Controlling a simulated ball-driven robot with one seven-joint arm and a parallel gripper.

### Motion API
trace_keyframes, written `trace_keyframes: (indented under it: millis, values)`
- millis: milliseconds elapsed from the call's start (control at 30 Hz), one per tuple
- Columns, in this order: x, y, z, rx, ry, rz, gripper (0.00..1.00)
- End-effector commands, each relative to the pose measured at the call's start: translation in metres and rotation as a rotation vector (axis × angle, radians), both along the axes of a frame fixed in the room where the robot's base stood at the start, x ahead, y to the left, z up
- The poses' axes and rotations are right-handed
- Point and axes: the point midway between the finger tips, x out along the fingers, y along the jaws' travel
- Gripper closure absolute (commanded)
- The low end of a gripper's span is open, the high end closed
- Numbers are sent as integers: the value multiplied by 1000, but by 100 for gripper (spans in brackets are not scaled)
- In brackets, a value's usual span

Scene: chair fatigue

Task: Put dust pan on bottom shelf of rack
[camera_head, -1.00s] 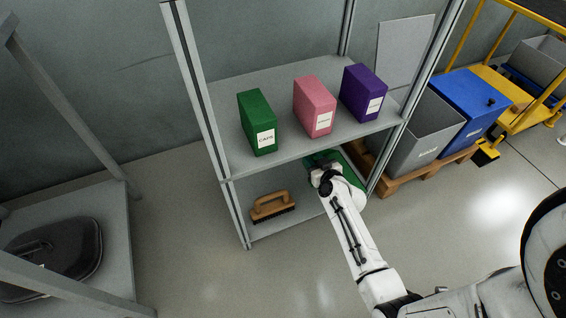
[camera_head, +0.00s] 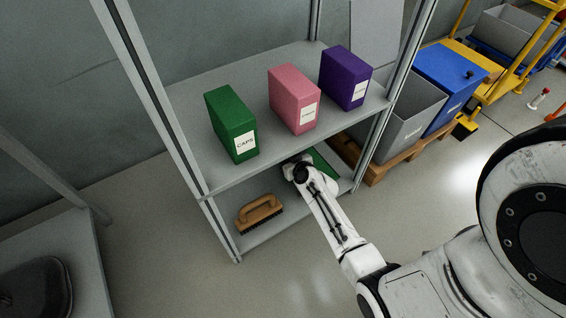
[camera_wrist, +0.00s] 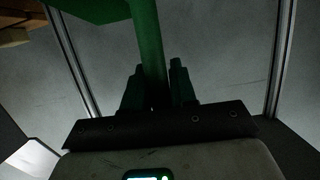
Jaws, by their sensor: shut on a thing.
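The green dust pan (camera_head: 326,164) is at the right side of the rack's bottom shelf (camera_head: 283,213), partly hidden by my arm and the upper shelf. In the wrist view my gripper (camera_wrist: 158,88) is shut around the green handle (camera_wrist: 149,45) of the dust pan. In the head view my gripper reaches in under the upper shelf and its fingers are hidden. The grey metal rack (camera_head: 157,97) has an upper shelf above this. I cannot tell whether the pan touches the bottom shelf.
A wooden brush (camera_head: 259,212) lies at the left of the bottom shelf. Green (camera_head: 231,123), pink (camera_head: 294,99) and purple (camera_head: 345,78) boxes stand on the upper shelf. Grey (camera_head: 407,122) and blue (camera_head: 452,78) bins stand on a pallet at right.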

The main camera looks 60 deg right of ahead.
Motion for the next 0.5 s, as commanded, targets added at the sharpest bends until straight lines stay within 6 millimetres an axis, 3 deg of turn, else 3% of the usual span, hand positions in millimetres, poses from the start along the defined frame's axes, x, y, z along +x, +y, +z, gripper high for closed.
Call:
trace_keyframes:
  millis: [233,500]
  values:
    - [0,-1,-32,0,-1,-1,100]
    - [0,0,-32,-1,-1,0,100]
